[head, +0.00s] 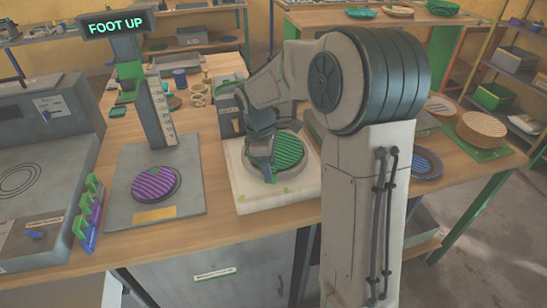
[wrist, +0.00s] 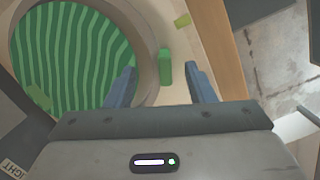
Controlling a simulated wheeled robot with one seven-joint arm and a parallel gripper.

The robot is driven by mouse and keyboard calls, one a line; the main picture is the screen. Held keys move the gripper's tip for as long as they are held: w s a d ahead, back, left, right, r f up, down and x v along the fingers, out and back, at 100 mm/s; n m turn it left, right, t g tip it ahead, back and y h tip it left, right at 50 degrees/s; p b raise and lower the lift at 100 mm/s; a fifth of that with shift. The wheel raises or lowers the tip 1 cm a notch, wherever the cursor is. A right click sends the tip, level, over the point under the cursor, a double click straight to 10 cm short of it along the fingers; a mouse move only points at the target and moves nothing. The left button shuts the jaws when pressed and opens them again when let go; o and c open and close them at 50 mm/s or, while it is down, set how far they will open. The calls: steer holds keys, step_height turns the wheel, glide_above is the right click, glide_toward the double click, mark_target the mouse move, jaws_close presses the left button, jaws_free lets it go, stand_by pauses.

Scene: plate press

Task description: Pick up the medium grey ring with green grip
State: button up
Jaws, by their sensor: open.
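The grey ring (wrist: 150,45) lies around a green striped disc (wrist: 70,55) in the wrist view. Its green grip (wrist: 165,68) sticks out at the ring's right side. My gripper (wrist: 161,82) is open, with one blue-grey finger on each side of the grip and a gap to both. Whether the fingers reach down to the grip's height I cannot tell. In the head view the ring and green disc (head: 291,150) sit on a white board (head: 299,190), and my gripper (head: 262,163) points down at their left front edge, hiding part of them.
Left of the white board stands a press with a purple striped disc (head: 156,184) on a grey base (head: 119,211) and a "FOOT UP" sign (head: 116,24). Green and purple blocks (head: 90,205) stand beside it. A blue disc (head: 427,163) lies right of my arm.

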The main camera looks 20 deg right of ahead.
step_height(320, 180, down, 2)
steer(key=shift+d, duration=0.15)
jaws_close()
